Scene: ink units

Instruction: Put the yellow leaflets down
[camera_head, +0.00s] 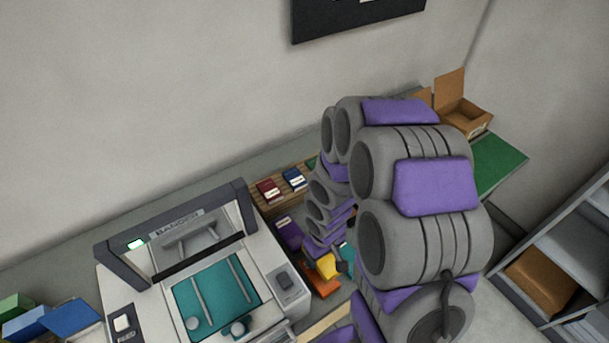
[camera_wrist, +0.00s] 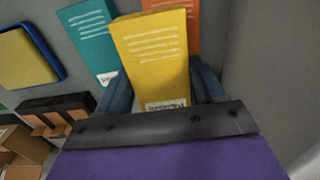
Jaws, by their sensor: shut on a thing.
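The yellow leaflets (camera_wrist: 155,50) are a thick stack with white lines and a white label, held between the two dark blue fingers of my gripper (camera_wrist: 163,88) in the wrist view. In the head view the yellow leaflets (camera_head: 327,266) show just beyond my gripper (camera_head: 341,266), partly covered by my arm. Teal leaflets (camera_wrist: 92,42) and orange leaflets (camera_wrist: 209,22) show behind them in the wrist view. I cannot tell whether the yellow stack touches the surface below.
A wooden rack holds red leaflets (camera_head: 269,190) and blue leaflets (camera_head: 293,179). Purple leaflets (camera_head: 289,232) and orange leaflets (camera_head: 322,288) lie nearer. A grey machine with a teal bed (camera_head: 215,297) stands left. An open cardboard box (camera_head: 462,115) is at the back right.

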